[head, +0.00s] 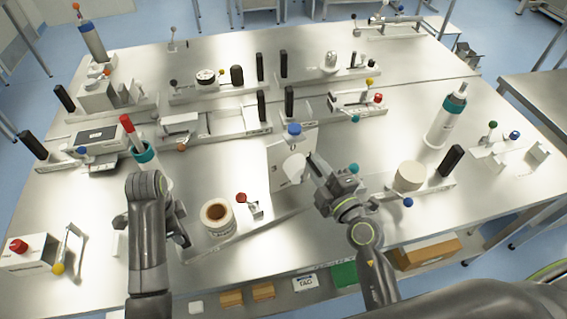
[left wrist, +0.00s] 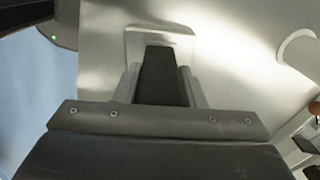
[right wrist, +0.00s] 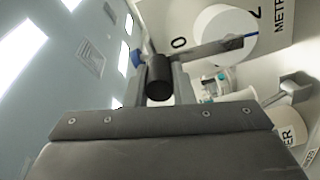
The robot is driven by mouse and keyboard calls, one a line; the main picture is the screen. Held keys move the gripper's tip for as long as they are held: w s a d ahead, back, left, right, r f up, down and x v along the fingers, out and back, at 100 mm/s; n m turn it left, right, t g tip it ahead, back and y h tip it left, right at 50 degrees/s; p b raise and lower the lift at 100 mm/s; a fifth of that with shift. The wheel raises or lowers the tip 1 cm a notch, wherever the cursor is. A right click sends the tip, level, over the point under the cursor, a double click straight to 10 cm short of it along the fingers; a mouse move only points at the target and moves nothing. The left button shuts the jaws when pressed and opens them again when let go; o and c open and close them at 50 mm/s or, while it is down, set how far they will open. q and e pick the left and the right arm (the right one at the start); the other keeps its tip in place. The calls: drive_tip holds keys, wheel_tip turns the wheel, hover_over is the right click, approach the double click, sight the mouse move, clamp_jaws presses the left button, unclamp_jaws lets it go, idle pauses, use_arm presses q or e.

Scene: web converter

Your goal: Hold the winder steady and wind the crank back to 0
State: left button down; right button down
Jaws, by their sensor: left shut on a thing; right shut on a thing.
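The winder's white upright panel (head: 280,172) stands near the middle of the table, with a white round hub (head: 296,168) on its face. A grey crank arm (right wrist: 212,50) runs from the hub to a black crank handle (right wrist: 158,80). My right gripper (head: 316,168) is shut on that handle. My left gripper (head: 180,222) is low at the left of the spool. In the left wrist view it is shut on a black upright grip (left wrist: 164,75); its base is mostly hidden.
A white spool with a brown core (head: 217,216) and a red-knobbed lever (head: 243,199) stand between my arms. A round beige block (head: 410,176) is on the right. A teal-banded bottle (head: 446,115) stands farther right. Other fixtures crowd the back; bare steel lies mid-left.

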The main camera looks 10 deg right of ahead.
use_arm(q)
drive_tip(key=shift+s+d+f, duration=0.1)
drive_tip(key=shift+s+f, duration=0.2)
drive_tip(key=shift+f, duration=0.15)
use_arm(e)
drive_tip(key=shift+a+r, duration=0.15)
drive_tip(key=shift+a, duration=0.25)
drive_tip(key=c, duration=1.3)
unclamp_jaws()
drive_tip(key=shift+o, duration=0.2)
drive_tip(key=shift+s, duration=0.1)
drive_tip(key=shift+s+d+f, duration=0.15)
drive_tip(key=shift+s+f, duration=0.05)
drive_tip(key=shift+s, duration=0.35)
drive_tip(key=v, duration=1.1)
use_arm(q)
drive_tip(key=shift+w+a+r, duration=0.1)
drive_tip(key=shift+a+r, duration=0.1)
drive_tip(key=shift+r, duration=0.05)
use_arm(e)
drive_tip(key=shift+w+r, duration=0.1)
drive_tip(key=shift+w, duration=0.05)
use_arm(q)
drive_tip(key=c, duration=1.3)
unclamp_jaws()
drive_tip(key=shift+c, duration=0.2)
drive_tip(key=o, duration=0.5)
drive_tip(key=shift+w+r, duration=0.1)
drive_tip(key=shift+r, duration=0.05)
